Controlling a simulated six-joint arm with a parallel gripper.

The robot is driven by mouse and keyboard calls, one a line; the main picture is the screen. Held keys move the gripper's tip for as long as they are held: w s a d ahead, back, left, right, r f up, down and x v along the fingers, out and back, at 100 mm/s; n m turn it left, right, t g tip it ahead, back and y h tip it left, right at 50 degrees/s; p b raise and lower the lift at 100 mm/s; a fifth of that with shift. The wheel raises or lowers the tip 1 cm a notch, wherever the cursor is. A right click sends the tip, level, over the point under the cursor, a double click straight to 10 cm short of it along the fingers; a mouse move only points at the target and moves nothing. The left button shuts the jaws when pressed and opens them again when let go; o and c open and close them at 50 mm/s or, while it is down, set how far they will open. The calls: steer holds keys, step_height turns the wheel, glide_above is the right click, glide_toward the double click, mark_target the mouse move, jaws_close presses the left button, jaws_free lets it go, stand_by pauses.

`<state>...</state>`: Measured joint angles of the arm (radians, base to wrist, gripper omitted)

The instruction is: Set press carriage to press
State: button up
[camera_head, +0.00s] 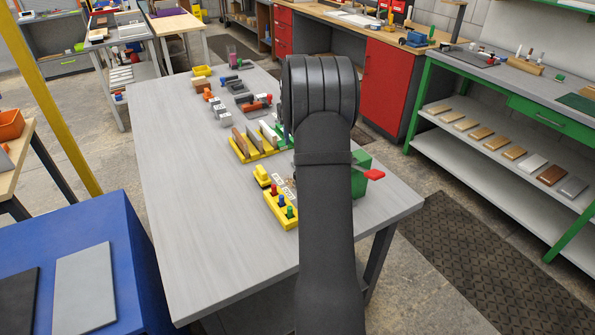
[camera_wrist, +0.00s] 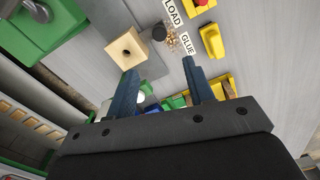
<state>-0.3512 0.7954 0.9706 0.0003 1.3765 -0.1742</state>
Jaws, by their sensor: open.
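My gripper (camera_wrist: 160,66) shows in the wrist view with its two dark fingers apart and nothing between them. A pale wooden block with a hole (camera_wrist: 125,50) sits on a grey plate or slide (camera_wrist: 153,68), just beyond the left fingertip. I cannot tell for certain which part is the carriage. A green machine body (camera_wrist: 40,30), likely the press, is at the upper left. In the head view the green body (camera_head: 361,182) has a red-tipped lever (camera_head: 374,174). My arm hides the gripper and the block there.
The LOAD label (camera_wrist: 174,12) and GLUE label (camera_wrist: 187,43) lie near the knob. A yellow block (camera_wrist: 212,40) is to the right. In the head view, a yellow peg holder (camera_head: 275,213) stands left of my arm. The grey table (camera_head: 190,200) is clear on its left.

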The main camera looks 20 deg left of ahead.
step_height(320, 180, down, 14)
steer(key=shift+f, duration=0.1)
stand_by(0.4)
steer(key=shift+d, duration=0.1)
jaws_close()
